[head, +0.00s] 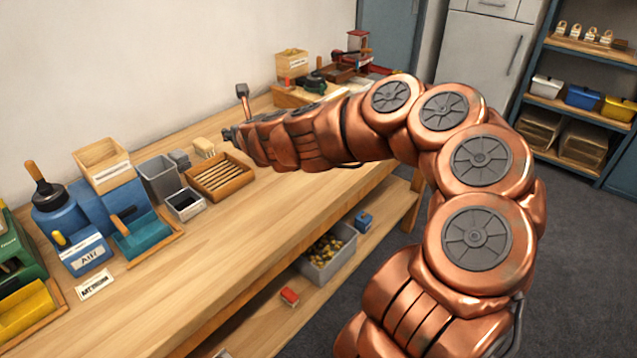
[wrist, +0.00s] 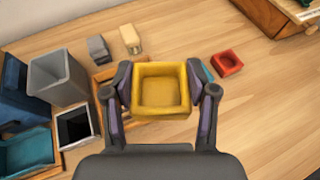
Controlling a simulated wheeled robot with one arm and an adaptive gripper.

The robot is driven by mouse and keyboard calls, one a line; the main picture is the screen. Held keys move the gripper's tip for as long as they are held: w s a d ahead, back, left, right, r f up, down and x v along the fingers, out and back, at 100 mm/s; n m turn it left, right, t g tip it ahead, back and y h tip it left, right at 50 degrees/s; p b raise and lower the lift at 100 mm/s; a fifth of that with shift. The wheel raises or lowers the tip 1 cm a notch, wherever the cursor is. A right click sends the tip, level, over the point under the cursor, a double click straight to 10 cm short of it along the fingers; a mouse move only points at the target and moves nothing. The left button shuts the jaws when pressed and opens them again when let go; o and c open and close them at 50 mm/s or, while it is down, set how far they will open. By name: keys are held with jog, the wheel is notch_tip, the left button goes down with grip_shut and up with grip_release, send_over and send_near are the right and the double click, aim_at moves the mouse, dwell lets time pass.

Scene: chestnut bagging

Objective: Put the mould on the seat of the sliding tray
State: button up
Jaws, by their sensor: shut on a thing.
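My gripper (wrist: 160,88) is shut on a yellow square mould (wrist: 162,112) with a hollow middle, held between its two fingers above the bench. In the head view my gripper (head: 230,134) is small at the far end of my arm, and the mould cannot be made out there. I cannot tell for sure which thing is the sliding tray. A slatted wooden tray (head: 220,178) lies on the bench below my gripper; in the wrist view its edge (wrist: 103,74) shows partly behind the left finger. A small red square piece (wrist: 228,63) lies on the bench to the right.
A grey bin (head: 160,180), a smaller open grey box (head: 186,204) and a teal scoop-like tray (head: 146,236) stand left of the slatted tray. A cream block (head: 204,146) is behind it. Machines and a wooden box (head: 292,64) stand at the far end. The bench's front is clear.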

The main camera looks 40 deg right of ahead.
jog(key=s+d+f+n+y+b, duration=0.1)
jog(key=s+d+f+b, duration=0.1)
jog(key=s+d+b, duration=0.3)
jog(key=s+d+f+n+y+b, duration=0.1)
jog(key=s+d+f, duration=0.1)
jog(key=d, duration=0.6)
jog(key=s+d+f+n+y+b, duration=0.1)
jog(key=s+d+f+y+b, duration=0.15)
jog(key=s, duration=0.45)
jog(key=s+d+f+n+y+b, duration=0.1)
jog(key=s+d+f+b, duration=0.2)
jog(key=s, duration=0.4)
jog(key=shift+h, duration=0.25)
jog(key=w+d, duration=0.1)
jog(key=w, duration=0.4)
jog(key=w+d, duration=0.2)
jog(key=w, duration=0.3)
jog(key=w+d+f, duration=0.1)
jog(key=w, duration=0.4)
jog(key=shift+d+p, duration=0.4)
jog(key=shift+f, duration=1.8)
jog(key=shift+f, duration=0.1)
jog(key=o, duration=1.2)
